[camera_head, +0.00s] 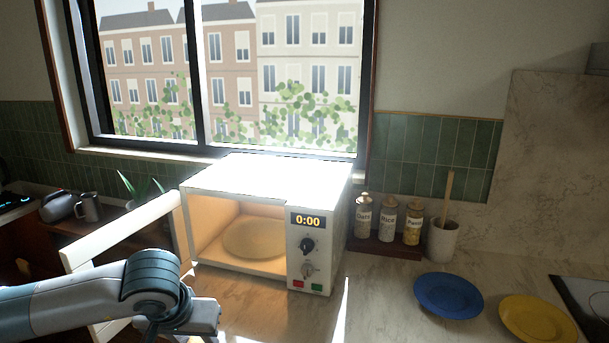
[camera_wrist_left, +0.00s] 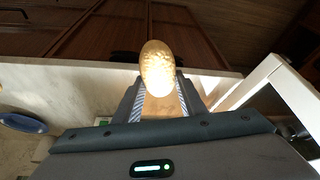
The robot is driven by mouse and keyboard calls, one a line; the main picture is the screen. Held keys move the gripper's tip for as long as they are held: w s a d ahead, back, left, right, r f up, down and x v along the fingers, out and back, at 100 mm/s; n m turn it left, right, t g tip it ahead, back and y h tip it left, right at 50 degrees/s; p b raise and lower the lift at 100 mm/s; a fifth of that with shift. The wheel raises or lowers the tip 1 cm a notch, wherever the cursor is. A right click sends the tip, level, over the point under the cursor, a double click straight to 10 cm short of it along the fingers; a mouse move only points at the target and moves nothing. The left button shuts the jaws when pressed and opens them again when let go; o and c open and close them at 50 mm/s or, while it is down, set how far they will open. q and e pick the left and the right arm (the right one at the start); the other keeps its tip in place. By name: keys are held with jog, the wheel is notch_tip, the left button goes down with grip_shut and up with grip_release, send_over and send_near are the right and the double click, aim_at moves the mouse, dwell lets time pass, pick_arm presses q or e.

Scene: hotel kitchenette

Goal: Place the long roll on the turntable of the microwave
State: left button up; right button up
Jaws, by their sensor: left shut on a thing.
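The long roll (camera_wrist_left: 157,68) is golden-brown and is held between the fingers of my left gripper (camera_wrist_left: 157,100) in the left wrist view. In the head view my left gripper (camera_head: 205,318) is low in front of the microwave, left of its middle; I cannot make out the roll there. The white microwave (camera_head: 325,250) stands on the counter with its door (camera_head: 120,235) swung open to the left. Its lit cavity holds a round turntable (camera_head: 255,240), which looks bare. My right gripper is not in view.
Right of the microwave stand a rack with jars (camera_head: 388,225) and a white pot (camera_head: 443,240). A blue plate (camera_head: 448,295) and a yellow plate (camera_head: 538,320) lie further right. A plant (camera_head: 140,188) and a mug (camera_head: 88,207) are behind the door.

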pick_arm(q)
jog(key=shift+f, duration=0.15)
jog(key=s+f, duration=0.3)
jog(key=f, duration=1)
jog(key=shift+s+f, duration=0.3)
jog(key=shift+s, duration=0.05)
